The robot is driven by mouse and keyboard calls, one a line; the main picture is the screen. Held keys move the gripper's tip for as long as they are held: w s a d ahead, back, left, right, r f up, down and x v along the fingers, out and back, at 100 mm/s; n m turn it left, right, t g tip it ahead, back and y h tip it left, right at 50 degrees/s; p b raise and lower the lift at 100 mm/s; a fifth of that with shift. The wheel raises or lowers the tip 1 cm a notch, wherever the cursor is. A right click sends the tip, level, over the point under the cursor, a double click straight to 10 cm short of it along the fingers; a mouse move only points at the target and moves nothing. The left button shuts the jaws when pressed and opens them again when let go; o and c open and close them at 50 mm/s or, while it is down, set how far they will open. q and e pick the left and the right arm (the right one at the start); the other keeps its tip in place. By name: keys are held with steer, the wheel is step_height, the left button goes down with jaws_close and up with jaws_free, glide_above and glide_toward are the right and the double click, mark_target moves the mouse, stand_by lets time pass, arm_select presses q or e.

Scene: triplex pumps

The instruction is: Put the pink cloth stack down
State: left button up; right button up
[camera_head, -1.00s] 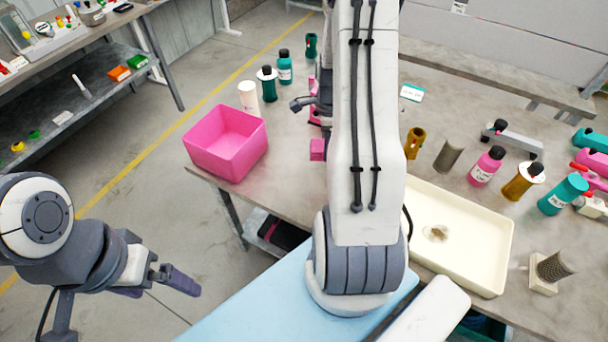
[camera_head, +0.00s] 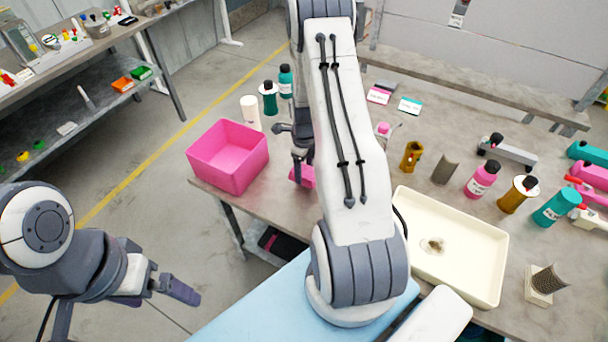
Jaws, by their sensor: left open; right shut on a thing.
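The pink cloth stack (camera_head: 303,176) shows as a small pink block at the lower end of my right gripper (camera_head: 301,168). It is just right of the pink bin, near the table's left edge. My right gripper is shut on it, pointing down; the forearm hides part of the gripper. I cannot tell whether the stack touches the table. My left gripper (camera_head: 157,289) is open and empty at the lower left, over the floor and off the table.
An open pink bin (camera_head: 228,181) stands at the table's left edge. A cream tray (camera_head: 490,286) lies right of my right arm. Several bottles and fixtures crowd the table's right side.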

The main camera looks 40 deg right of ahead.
mark_target(304, 171)
step_height(304, 171, down, 3)
steer(key=shift+f+p, duration=0.15)
steer(key=shift+p, duration=0.45)
steer(key=shift+f, duration=0.3)
steer(key=shift+f, duration=0.2)
steer(key=o, duration=1.1)
steer(key=shift+o, duration=0.2)
steer(key=shift+r, duration=0.1)
